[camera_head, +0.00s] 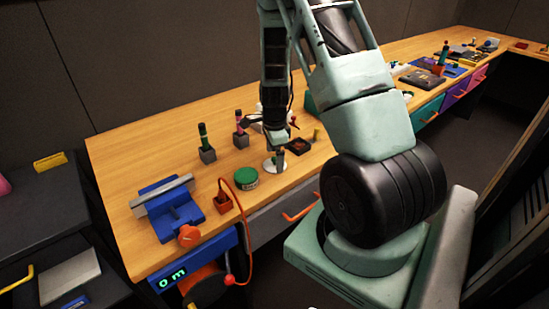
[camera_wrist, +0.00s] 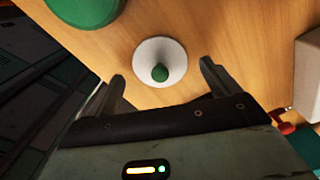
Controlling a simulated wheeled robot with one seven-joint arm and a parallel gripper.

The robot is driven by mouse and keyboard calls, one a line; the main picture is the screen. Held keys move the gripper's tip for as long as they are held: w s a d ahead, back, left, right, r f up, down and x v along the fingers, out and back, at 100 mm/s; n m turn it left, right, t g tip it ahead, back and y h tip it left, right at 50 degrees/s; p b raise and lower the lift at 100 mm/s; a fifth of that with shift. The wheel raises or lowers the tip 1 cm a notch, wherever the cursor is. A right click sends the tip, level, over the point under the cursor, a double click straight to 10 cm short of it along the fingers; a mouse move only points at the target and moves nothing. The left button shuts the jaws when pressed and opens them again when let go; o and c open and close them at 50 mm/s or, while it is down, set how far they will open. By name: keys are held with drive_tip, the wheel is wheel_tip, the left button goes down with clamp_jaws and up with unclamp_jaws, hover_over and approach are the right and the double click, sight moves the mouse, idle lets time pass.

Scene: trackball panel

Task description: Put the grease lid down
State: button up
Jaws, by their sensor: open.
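The grease lid appears to be the white disc with a small green knob, lying on the wooden bench; it shows in the wrist view (camera_wrist: 147,55) and in the head view (camera_head: 269,167). My gripper (camera_wrist: 163,80) is open, with one finger on each side of the knob and a gap to both. In the head view my gripper (camera_head: 279,155) is right at the lid, partly covering it. A round green tin (camera_head: 246,178) stands beside the lid, at its left in the head view; its green top (camera_wrist: 85,8) is cut off in the wrist view.
A blue vise (camera_head: 170,208) and a red block with a cable (camera_head: 223,203) are at the bench's front left.

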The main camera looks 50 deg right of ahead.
sight(274, 158)
wheel_tip(274, 158, up, 11)
drive_tip(key=a+r+n+y, duration=0.1)
drive_tip(key=a+r+n, duration=0.1)
drive_tip(key=a+n, duration=0.75)
drive_tip(key=a+r+n, duration=0.3)
drive_tip(key=a+n, duration=0.2)
drive_tip(key=a, duration=1)
drive_tip(key=s+a+r+n, duration=0.3)
drive_tip(key=s+a+n, duration=1.3)
drive_tip(key=s+n, duration=0.1)
drive_tip(key=shift+n, duration=0.75)
drive_tip(key=shift+r, duration=0.1)
